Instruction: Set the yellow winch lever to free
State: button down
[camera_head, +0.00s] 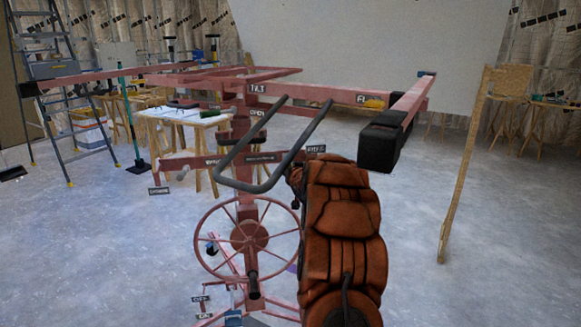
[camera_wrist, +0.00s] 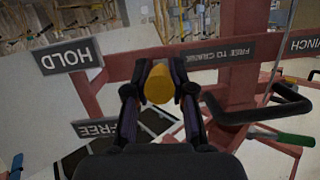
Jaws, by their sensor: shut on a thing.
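The yellow knob of the winch lever (camera_wrist: 158,83) shows in the middle of the wrist view. My gripper (camera_wrist: 160,82) is shut on it, one dark finger on each side. The lever's shaft is hidden behind the knob and fingers. A HOLD sign (camera_wrist: 68,57) and, below it, a FREE sign (camera_wrist: 98,128) appear upside down to the left of the knob. I cannot tell which setting the lever is at. In the head view my orange arm covers the lever and gripper. The red panel lift (camera_head: 241,130) stands ahead with its spoked wheel (camera_head: 247,237).
A dark bent handle (camera_head: 270,180) rises in front of the lift's mast, and a dark bar (camera_wrist: 262,105) is close right of my gripper. A padded red beam (camera_head: 380,140) reaches out at right. A stepladder (camera_head: 60,100) and workbenches (camera_head: 185,120) stand behind.

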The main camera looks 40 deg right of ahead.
dwell(0.3)
jog(key=c, duration=1)
grip_release()
jog(key=shift+s, duration=0.1)
jog(key=shift+v, duration=3.7)
